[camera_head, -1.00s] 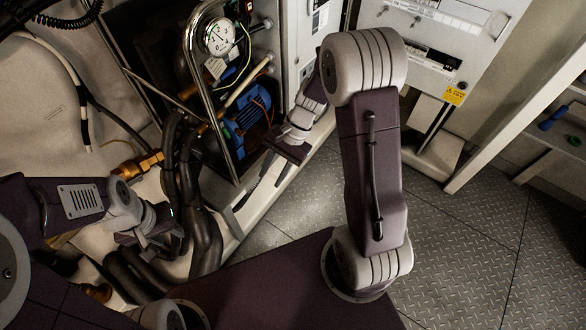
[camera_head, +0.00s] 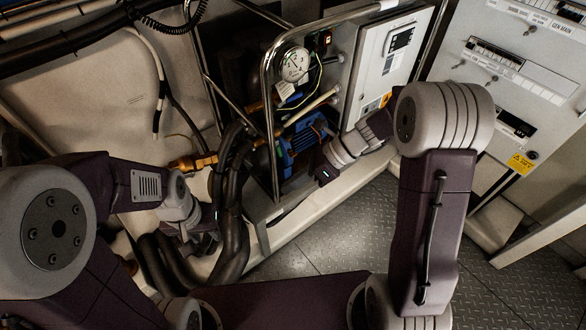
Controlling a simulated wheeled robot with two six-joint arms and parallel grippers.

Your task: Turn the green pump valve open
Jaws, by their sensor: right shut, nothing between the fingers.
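I cannot make out a green valve in the head view. The blue pump (camera_head: 306,138) sits low inside the chiller frame, under a round white gauge (camera_head: 293,64). My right gripper (camera_head: 322,174) is shut and empty, just in front of and below the pump in the picture. I cannot tell whether it touches anything. My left gripper (camera_head: 203,238) is at the lower left beside the thick black hoses, and its fingers are too dark and partly hidden to read.
A bent metal tube (camera_head: 266,100) frames the pump's left side. Thick black hoses (camera_head: 232,205) and a brass fitting (camera_head: 193,162) lie between my arms. A grey electrical box (camera_head: 385,65) stands right of the pump. Metal plate floor (camera_head: 340,225) is open in front.

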